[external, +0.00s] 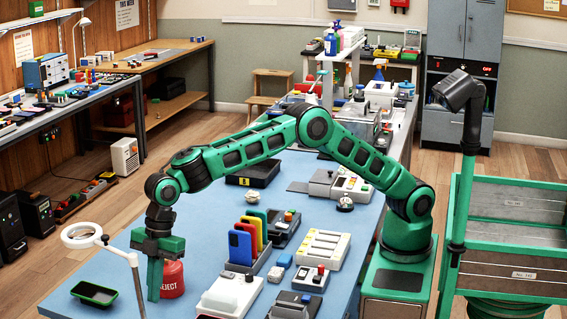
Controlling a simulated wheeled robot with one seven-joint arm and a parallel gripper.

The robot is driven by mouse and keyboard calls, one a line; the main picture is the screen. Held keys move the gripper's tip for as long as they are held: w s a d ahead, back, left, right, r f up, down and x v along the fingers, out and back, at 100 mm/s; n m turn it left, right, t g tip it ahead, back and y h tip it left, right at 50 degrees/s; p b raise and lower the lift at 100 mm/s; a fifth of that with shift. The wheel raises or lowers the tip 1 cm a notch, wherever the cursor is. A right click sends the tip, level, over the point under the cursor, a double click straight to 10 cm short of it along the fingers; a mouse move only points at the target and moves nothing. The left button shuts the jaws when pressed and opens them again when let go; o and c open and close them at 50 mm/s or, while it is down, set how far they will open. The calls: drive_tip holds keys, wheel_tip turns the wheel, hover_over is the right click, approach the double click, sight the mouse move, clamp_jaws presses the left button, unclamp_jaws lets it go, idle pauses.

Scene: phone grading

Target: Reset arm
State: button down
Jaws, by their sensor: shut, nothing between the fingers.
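My green arm reaches from its base at the right across the blue table (330,210) to the left. My gripper (154,296) points straight down near the table's front left and is shut with nothing in it. A red container marked REJECT (173,280) stands just right of the fingers and is partly hidden behind them. I cannot tell whether the fingers touch it. A rack (262,262) of upright phones in blue, red, yellow and green stands to the right of my gripper.
A black tray with a green rim (94,293) and a white ring magnifier lamp (82,236) are left of my gripper. White devices (232,296) and a grey-white panel (320,249) crowd the middle front. A black tray (253,174) lies under my arm. Bare blue surface shows behind my gripper.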

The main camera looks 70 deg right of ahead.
drive_tip(key=w+d+r+m+h, duration=0.1)
drive_tip(key=w+d+r+m, duration=0.15)
drive_tip(key=d, duration=0.65)
drive_tip(key=w+d+r+m+t, duration=0.15)
drive_tip(key=d+r, duration=0.25)
drive_tip(key=d, duration=0.6)
drive_tip(key=w+d+r+m+g+h, duration=0.15)
drive_tip(key=d+r, duration=0.25)
drive_tip(key=d, duration=0.5)
drive_tip(key=s+d+r+m+t, duration=0.1)
drive_tip(key=s+d+m, duration=0.2)
drive_tip(key=d, duration=0.7)
drive_tip(key=s+d+r+m, duration=0.1)
drive_tip(key=s+d+m, duration=0.2)
drive_tip(key=d, duration=0.8)
drive_tip(key=s+d+m+h, duration=0.1)
drive_tip(key=s+d+m, duration=0.6)
drive_tip(key=s+d, duration=1.15)
drive_tip(key=s+d+f+m, duration=0.2)
drive_tip(key=s+f, duration=0.1)
drive_tip(key=s, duration=0.6)
drive_tip(key=s+d+f+m+g, duration=0.1)
drive_tip(key=s+d+f+m, duration=0.2)
drive_tip(key=s, duration=0.7)
drive_tip(key=shift+d+f+m+g, duration=0.2)
drive_tip(key=shift+f+m+g, duration=0.15)
drive_tip(key=shift+f, duration=0.15)
